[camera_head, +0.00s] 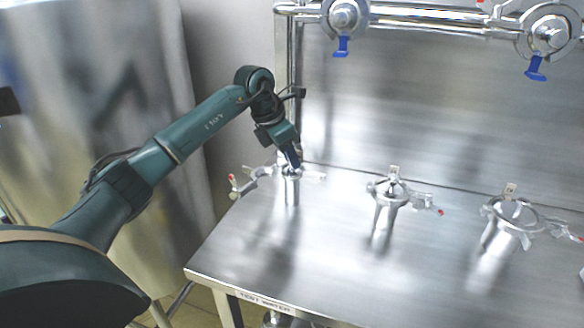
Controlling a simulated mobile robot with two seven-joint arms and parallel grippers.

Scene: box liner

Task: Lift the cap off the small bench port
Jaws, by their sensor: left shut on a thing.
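The small bench port (292,192) is the narrow upright metal tube at the left of the steel bench. My left gripper (292,162) points down at its top and is shut on the cap (291,171), which is small and mostly hidden by the fingers. The cap is at the port's mouth; I cannot tell whether it touches the rim or is a little above it. A clamp (262,173) with a red-tipped handle lies spread open around the port's top. My right gripper is not in view.
A middle port (385,205) and a wider right port (505,230), both with clamps and tags, stand on the bench (340,270). Metal pipes with blue-handled valves (342,20) run above at the back. A large metal vessel (110,80) stands at left. The bench front is clear.

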